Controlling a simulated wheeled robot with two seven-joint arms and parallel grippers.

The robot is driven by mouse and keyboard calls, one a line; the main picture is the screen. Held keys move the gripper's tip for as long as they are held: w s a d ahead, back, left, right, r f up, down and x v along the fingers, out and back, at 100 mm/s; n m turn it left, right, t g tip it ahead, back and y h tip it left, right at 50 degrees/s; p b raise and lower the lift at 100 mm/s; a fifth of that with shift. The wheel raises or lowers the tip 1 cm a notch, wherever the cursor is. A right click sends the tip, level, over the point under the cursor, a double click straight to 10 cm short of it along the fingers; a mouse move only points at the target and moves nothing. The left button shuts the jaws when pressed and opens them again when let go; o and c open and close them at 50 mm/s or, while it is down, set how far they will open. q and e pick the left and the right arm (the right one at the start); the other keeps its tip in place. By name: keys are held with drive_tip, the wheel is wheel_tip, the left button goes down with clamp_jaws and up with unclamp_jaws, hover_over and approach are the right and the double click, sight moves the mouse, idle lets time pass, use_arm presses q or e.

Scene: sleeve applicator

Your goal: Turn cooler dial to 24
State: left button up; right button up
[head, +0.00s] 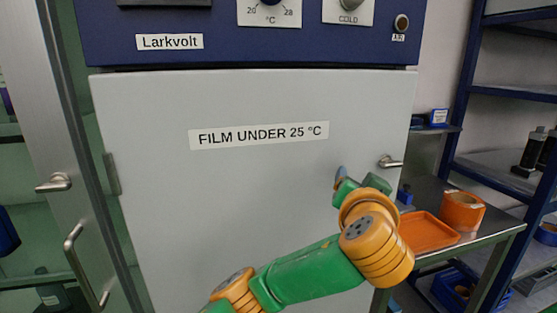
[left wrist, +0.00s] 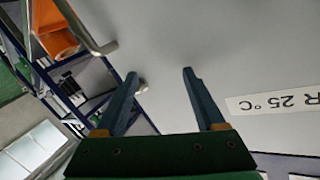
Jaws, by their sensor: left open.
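The cooler's temperature dial (head: 270,2) is at the top edge of the head view, mostly cut off. Its scale plate (head: 268,16) shows 20 on the left, 28 on the right and °C below. Where the dial points cannot be seen. My left gripper (head: 341,175) is in front of the cooler door (head: 240,200), well below and right of the dial, near the door handle (head: 391,162). In the left wrist view its two fingers (left wrist: 159,77) are spread with nothing between them. The dial is not recognizable there. My right gripper is not in view.
A second control marked COLD (head: 350,5) and an AIR button (head: 402,22) are right of the dial. A side table with an orange tray (head: 428,231) and orange container (head: 461,210) stands at right, before blue shelving (head: 462,90). A framed glass door (head: 45,130) is at left.

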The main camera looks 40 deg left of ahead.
use_arm(q)
drive_tip(key=s+a+r+n+y, duration=0.25)
drive_tip(key=s+r+y, duration=0.2)
drive_tip(key=r, duration=0.45)
drive_tip(key=s+a+r+n+y, duration=0.25)
drive_tip(key=s+r+n, duration=0.2)
drive_tip(key=r, duration=0.45)
drive_tip(key=s+a+r+n+y, duration=0.1)
drive_tip(key=s+r+n+y, duration=0.3)
drive_tip(key=r, duration=0.5)
drive_tip(key=w+a+r+m+p, duration=0.1)
drive_tip(key=a+p, duration=0.4)
drive_tip(key=p, duration=0.5)
drive_tip(key=shift+w+r, duration=0.9)
drive_tip(key=shift+w, duration=0.3)
drive_tip(key=shift+c, duration=0.5)
drive_tip(key=shift+w, duration=0.1)
clamp_jaws()
